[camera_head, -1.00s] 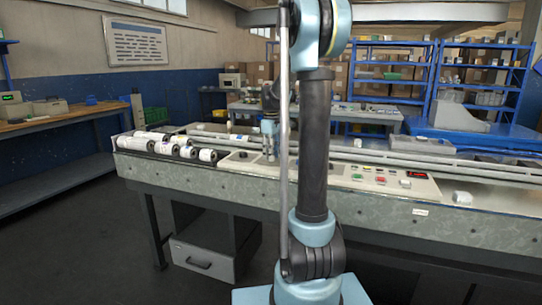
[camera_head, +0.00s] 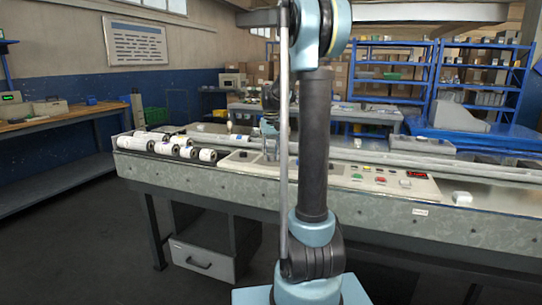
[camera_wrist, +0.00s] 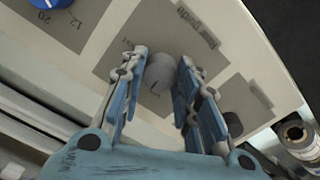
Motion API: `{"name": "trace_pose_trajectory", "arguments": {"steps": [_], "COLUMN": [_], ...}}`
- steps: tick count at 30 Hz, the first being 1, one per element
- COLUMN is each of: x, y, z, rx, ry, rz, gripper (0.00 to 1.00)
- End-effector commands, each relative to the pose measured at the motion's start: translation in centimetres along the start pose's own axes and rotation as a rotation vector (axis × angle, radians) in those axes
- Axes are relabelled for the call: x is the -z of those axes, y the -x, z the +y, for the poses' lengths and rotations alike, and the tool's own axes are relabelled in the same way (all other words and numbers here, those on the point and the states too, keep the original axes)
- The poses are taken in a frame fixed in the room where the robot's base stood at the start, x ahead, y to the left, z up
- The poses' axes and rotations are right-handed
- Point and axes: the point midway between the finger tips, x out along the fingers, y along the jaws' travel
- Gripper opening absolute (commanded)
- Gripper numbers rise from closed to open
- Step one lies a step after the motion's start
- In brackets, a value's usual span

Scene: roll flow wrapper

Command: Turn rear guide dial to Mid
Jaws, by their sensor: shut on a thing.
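In the wrist view, a round grey dial (camera_wrist: 158,76) with a dark pointer line sits on a dark grey square of the pale control panel (camera_wrist: 118,26). In the head view, my gripper (camera_head: 270,153) is down at the panel on the machine, partly behind my arm, and the dial itself cannot be made out there.
A blue dial (camera_wrist: 50,3) with numbers stands at the panel's upper left in the wrist view. Several white film rolls (camera_head: 184,151) lie left of my gripper on the machine. Buttons and a red display (camera_head: 416,174) are to the right.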

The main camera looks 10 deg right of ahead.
Motion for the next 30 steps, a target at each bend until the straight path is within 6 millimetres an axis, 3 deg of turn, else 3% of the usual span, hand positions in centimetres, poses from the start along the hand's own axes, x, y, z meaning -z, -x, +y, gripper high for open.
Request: {"name": "trace_pose_trajectory", "arguments": {"steps": [15, 30], "x": [0.15, 0.16], "y": [0.05, 0.05], "z": [-0.01, -0.01], "rx": [0.001, 0.001], "ry": [-0.437, -0.607], "rz": [0.003, 0.003], "gripper": [0.05, 0.05]}}
